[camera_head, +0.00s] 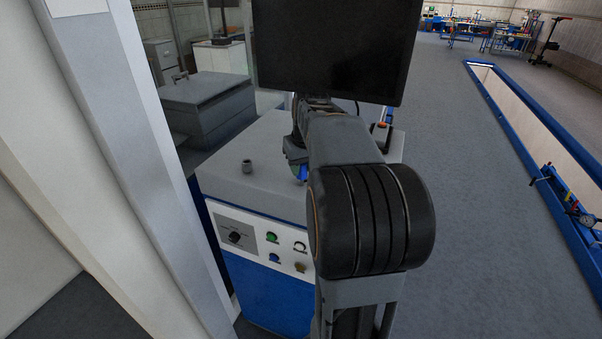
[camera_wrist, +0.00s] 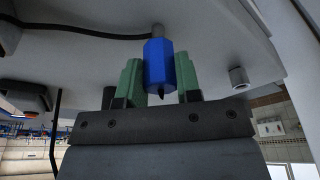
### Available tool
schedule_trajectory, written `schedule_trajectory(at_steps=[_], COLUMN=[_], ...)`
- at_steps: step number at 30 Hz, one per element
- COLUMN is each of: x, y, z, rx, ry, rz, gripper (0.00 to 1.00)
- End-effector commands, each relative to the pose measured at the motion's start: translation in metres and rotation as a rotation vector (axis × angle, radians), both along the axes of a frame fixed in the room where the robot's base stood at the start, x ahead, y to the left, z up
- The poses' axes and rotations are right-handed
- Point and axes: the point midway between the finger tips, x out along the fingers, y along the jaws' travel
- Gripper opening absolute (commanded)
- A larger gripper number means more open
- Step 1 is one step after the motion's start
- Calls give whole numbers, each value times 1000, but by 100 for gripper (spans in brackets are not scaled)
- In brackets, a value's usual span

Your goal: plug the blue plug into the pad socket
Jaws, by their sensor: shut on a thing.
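In the wrist view the blue plug (camera_wrist: 158,66) is between the green fingers of my gripper (camera_wrist: 160,72), which is shut on it. It has a grey end and a dark pin at the opposite end. In the head view only a bit of blue (camera_head: 302,173) shows beside my arm, over the cabinet top. A short grey round fitting (camera_head: 247,166) stands on the cabinet top, left of my gripper. It also shows in the wrist view (camera_wrist: 238,77), right of and apart from the plug. I cannot tell for sure whether it is the pad socket.
The white and blue cabinet (camera_head: 262,220) has a front panel with a knob and coloured buttons. A black screen (camera_head: 333,50) hangs above it. An orange-topped item (camera_head: 382,127) sits at its right. A black cable (camera_wrist: 90,32) runs near the plug's grey end. A pale post (camera_head: 125,110) stands left.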

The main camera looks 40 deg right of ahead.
Motion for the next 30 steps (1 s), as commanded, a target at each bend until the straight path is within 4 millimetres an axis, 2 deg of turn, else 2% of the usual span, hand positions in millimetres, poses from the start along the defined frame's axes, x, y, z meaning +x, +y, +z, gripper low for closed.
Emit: schedule_trajectory(at_steps=[3, 10, 25, 30], x=[0, 0, 0, 0], y=[0, 0, 0, 0], z=[0, 6, 44, 50], rx=[0, 0, 0, 0], ry=[0, -1, -1, 0], rz=[0, 0, 0, 0], gripper=[7, 6, 6, 6])
